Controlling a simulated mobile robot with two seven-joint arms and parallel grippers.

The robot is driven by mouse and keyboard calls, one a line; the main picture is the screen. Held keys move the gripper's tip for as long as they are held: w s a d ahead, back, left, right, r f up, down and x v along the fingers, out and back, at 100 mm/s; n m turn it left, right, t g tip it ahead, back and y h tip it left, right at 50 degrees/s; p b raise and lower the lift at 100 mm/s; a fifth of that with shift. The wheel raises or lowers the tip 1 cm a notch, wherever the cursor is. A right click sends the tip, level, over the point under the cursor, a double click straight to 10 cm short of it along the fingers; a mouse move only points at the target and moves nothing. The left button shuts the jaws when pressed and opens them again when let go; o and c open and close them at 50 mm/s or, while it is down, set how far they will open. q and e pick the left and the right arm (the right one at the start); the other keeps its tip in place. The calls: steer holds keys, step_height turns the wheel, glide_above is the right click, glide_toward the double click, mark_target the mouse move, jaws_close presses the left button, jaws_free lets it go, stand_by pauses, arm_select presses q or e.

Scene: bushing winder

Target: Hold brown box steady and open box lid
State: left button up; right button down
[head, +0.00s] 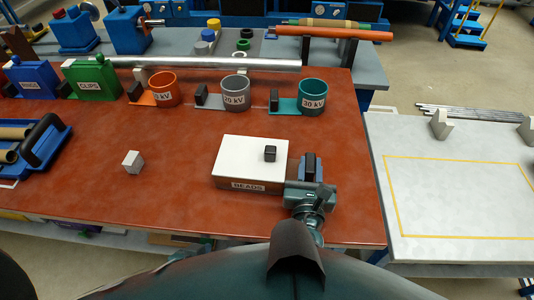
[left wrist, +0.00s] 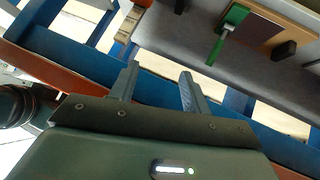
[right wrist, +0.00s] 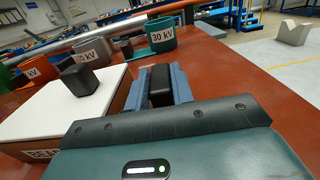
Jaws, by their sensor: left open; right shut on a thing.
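The brown box (head: 231,185), labelled BEADS, stands on the red-brown table top with its white lid (head: 240,152) closed on it. A black knob (head: 270,153) stands on the lid, and it also shows in the right wrist view (right wrist: 80,78). My right gripper (head: 308,168) is at the box's right side, shut on a black side handle (right wrist: 160,86) between its fingers. My left gripper (left wrist: 158,72) is open and empty in the left wrist view, away from the box. I cannot make it out in the head view.
A small grey block (head: 132,161) lies left of the box. Orange (head: 163,88), grey (head: 235,92) and teal (head: 312,96) cups stand behind it. A blue tray (head: 45,145) with tubes is at the left. The table between block and box is clear.

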arm_select(q)
steer(key=s+d+r+n+g+h, duration=0.2)
steer(key=s+d+r+g+h, duration=0.15)
steer(key=d+r+g, duration=0.45)
steer(key=s+d+r+n+g+h, duration=0.1)
steer(key=s+d+r+g+h, duration=0.1)
steer(key=d+r+g+h, duration=0.65)
steer(key=m+t+y, duration=0.7)
steer(key=m+t, duration=0.1)
steer(key=m, duration=1.3)
glide_toward(268, 149)
steer(key=x, duration=1)
steer(key=shift+d+f, duration=0.25)
steer(key=shift+d, duration=0.05)
jaws_close()
steer(key=shift+a, duration=0.1)
